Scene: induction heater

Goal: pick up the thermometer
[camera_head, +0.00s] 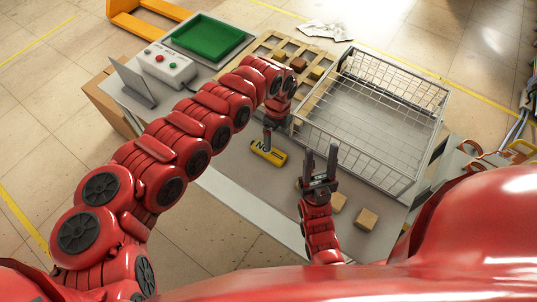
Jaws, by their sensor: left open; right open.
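A small yellow device with dark lettering (273,156), which I take to be the thermometer, lies on the grey table near its middle. My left gripper (266,146) points down at its far edge, with the fingers seen nearly edge-on. It is open; I cannot tell whether the fingers touch the device or are just above it. My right gripper (321,150) is open and empty, to the right of the device, fingers pointing toward the wire basket.
A wire basket (372,154) stands at the right. Wooden blocks (367,218) lie near the front edge. A wooden grid (272,45), green tray (208,37), button box (167,65) and grey panel (137,84) are at the back and left.

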